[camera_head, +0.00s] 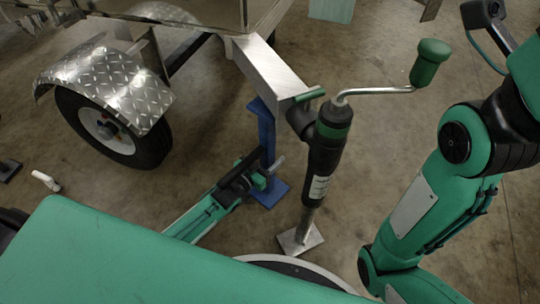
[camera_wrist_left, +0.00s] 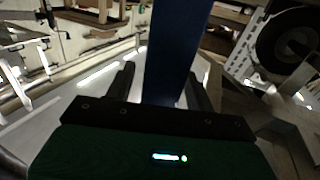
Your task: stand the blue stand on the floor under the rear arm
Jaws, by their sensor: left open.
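The blue stand (camera_head: 266,135) is upright on the floor, its flat square base (camera_head: 270,193) down. Its top plate is beside or under the end of the aluminium arm (camera_head: 268,70) that sticks out from the trailer; I cannot tell whether they touch. My left gripper (camera_head: 262,168) is open, low at the stand's post. In the left wrist view the blue post (camera_wrist_left: 176,45) rises between the two open fingers (camera_wrist_left: 165,88). My right gripper is out of view; only my right arm shows.
A jack with a green crank handle (camera_head: 323,150) stands at the arm's end, close right of the stand, its foot plate (camera_head: 300,239) on the floor. A trailer wheel (camera_head: 112,130) under a tread-plate fender is at left. A white piece (camera_head: 46,181) lies on the floor.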

